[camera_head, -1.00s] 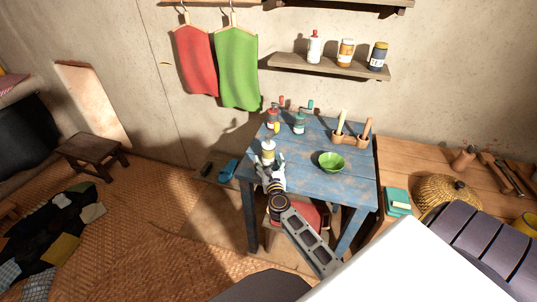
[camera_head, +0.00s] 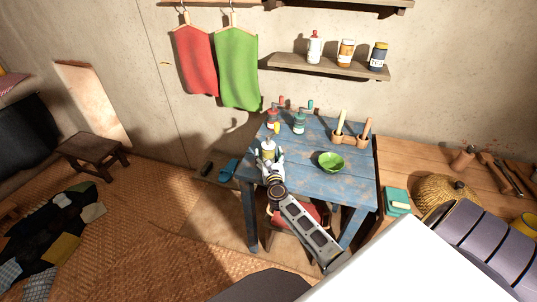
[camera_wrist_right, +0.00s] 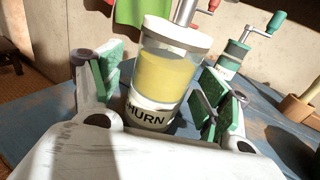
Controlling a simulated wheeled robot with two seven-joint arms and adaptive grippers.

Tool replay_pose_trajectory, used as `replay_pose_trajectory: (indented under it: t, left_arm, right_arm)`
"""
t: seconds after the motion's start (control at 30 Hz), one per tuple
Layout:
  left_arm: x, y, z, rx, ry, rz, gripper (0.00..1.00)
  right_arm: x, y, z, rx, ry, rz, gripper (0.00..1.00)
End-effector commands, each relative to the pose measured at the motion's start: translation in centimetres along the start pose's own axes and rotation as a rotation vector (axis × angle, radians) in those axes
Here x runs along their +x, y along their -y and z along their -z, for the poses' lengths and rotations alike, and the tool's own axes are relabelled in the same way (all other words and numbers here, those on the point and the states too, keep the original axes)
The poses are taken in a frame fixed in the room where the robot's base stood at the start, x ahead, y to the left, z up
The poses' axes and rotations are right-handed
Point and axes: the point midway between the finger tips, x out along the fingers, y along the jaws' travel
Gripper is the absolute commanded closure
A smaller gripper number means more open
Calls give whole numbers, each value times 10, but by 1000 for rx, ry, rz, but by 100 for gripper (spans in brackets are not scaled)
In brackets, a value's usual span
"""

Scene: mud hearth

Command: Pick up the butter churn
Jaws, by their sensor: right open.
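The butter churn (camera_head: 267,146) is a clear jar with yellow contents, a white lid and a label reading "HURN". It stands at the left front of the blue table (camera_head: 343,186). In the right wrist view the churn (camera_wrist_right: 165,75) stands between the green-padded fingers of my right gripper (camera_wrist_right: 163,100). The fingers are open on either side of it, with a visible gap at the left finger. In the head view my right gripper (camera_head: 268,160) is at the churn, hiding its lower part. My left gripper is not in view.
A red-topped jar (camera_head: 272,118) and a green-topped jar (camera_head: 299,124) with cranks stand behind the churn. A green bowl (camera_head: 331,161) is to the right. Wooden holders (camera_head: 345,137) stand at the back right. A wall shelf (camera_head: 328,67) holds several jars.

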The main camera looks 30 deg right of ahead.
Motion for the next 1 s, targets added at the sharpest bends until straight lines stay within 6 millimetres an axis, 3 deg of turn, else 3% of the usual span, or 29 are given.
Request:
replay_pose_trajectory:
  t: [0.63, 1.0]
  left_arm:
    - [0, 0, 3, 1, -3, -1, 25]
    - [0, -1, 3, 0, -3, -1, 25]
  right_arm:
    - [7, 0, 0, 1, -1, 1, 24]
    - [7, 0, 0, 1, -1, 1, 70]
